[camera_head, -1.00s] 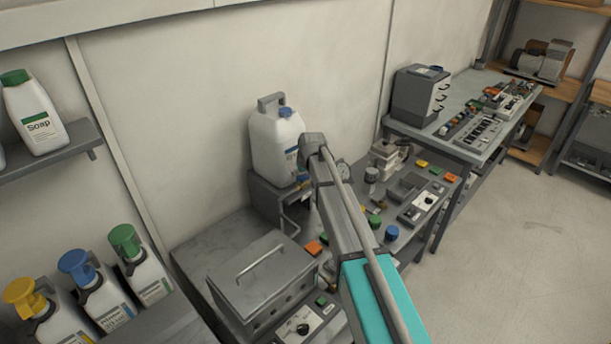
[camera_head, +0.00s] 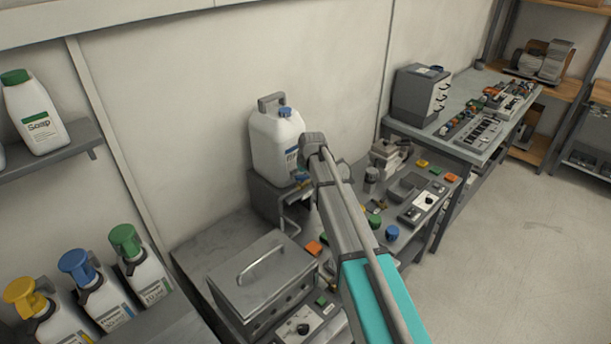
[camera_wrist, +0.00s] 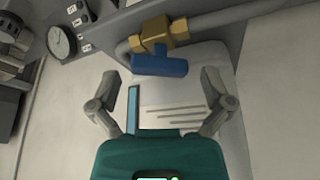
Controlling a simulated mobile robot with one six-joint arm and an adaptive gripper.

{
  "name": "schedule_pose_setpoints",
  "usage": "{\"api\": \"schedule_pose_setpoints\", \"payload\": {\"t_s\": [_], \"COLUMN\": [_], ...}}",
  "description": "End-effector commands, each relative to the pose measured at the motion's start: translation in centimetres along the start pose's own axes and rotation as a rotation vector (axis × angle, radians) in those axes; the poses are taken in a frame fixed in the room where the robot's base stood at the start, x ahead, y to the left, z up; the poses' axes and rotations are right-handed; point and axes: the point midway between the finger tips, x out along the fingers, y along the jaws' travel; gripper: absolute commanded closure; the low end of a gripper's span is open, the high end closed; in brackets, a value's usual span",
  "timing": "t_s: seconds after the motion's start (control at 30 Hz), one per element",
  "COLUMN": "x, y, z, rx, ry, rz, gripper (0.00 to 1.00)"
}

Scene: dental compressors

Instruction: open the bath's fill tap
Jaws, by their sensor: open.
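The tap shows in the wrist view as a brass valve body (camera_wrist: 158,36) on a grey pipe, with a blue lever handle (camera_wrist: 160,65) lying crosswise below it. My gripper (camera_wrist: 160,84) is open and empty, one finger to each side, with the blue handle ahead of the gap between the fingertips. I see no contact with the handle. In the head view my arm hides the gripper, and I cannot make out the tap clearly. A grey lidded box with a bar handle (camera_head: 258,284), perhaps the bath, stands on the bench at lower middle.
A white jug (camera_head: 273,146) stands on a grey stand against the wall. A round gauge (camera_wrist: 61,41) sits left of the tap. The bench right of my arm holds small parts and coloured buttons (camera_head: 421,163). Soap and pump bottles (camera_head: 90,285) stand at left. The floor at right is clear.

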Motion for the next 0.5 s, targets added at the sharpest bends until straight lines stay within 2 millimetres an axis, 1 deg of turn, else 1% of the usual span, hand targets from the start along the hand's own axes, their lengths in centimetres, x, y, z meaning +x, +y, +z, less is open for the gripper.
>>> {"api": "schedule_pose_setpoints", "payload": {"t_s": [0.17, 0.27, 0.37, 0.5], "x": [-0.5, -1.4, -2.7, -5.2], "y": [0.0, -0.1, -0.3, -0.6], "z": [-0.1, -0.1, -0.2, -0.2], "rx": [0.005, 0.015, 0.035, 0.072], "ry": [0.000, -0.001, -0.001, -0.003], "rz": [0.002, 0.007, 0.014, 0.030], "gripper": [0.00, 0.00, 0.00, 0.00]}}
